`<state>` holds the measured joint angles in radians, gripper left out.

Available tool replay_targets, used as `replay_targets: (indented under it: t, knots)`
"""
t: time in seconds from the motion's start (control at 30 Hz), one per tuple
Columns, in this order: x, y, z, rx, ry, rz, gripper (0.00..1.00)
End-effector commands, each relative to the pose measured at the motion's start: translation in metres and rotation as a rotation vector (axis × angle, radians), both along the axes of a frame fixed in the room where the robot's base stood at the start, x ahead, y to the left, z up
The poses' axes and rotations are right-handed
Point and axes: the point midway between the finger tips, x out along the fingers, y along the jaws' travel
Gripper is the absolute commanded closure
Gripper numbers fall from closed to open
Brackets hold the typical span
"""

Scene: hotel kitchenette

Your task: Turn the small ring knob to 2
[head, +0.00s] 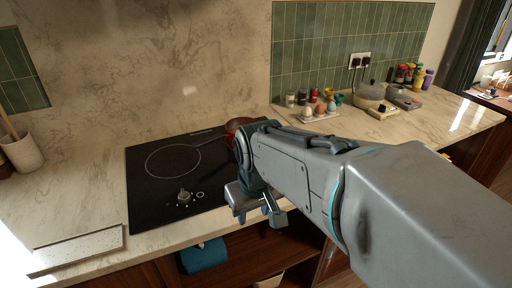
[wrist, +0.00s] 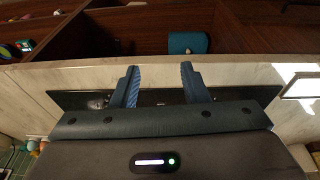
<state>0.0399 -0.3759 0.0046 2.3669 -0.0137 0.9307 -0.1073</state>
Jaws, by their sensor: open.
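A black cooktop (head: 150,205) is set in the marble counter. A silver knob (head: 184,196) stands near its front edge, beside a small white ring mark (head: 200,194). My gripper (head: 258,207) is open and empty near the cooktop's front right corner, apart from that knob and to its right. The wrist view shows its two blue fingers (wrist: 160,68) spread, with the cooktop (wrist: 160,97) behind them. A small silvery round thing (wrist: 97,104) shows beside the left finger; I cannot tell whether it is a knob. My arm hides the cooktop's right part. No dial numbers are readable.
A red pan (head: 238,125) stands at the cooktop's back right, partly behind my arm. A speckled board (head: 78,248) lies at the front left. Egg cups (head: 320,109) and jars stand at the back right.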

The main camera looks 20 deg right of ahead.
Motion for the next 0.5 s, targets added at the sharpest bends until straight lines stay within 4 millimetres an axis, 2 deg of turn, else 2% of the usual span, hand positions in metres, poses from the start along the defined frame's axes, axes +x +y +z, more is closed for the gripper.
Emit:
replay_targets:
  t: [0.03, 0.2, 0.4, 0.5]
  knots:
    - [0.020, -0.006, 0.014, -0.014, 0.015, 0.034, 0.59]
    - [0.083, -0.034, 0.041, -0.060, 0.072, 0.181, 0.59]
    - [0.150, -0.079, 0.055, -0.093, 0.135, 0.345, 0.59]
    - [0.176, -0.100, 0.056, -0.101, 0.160, 0.418, 0.59]
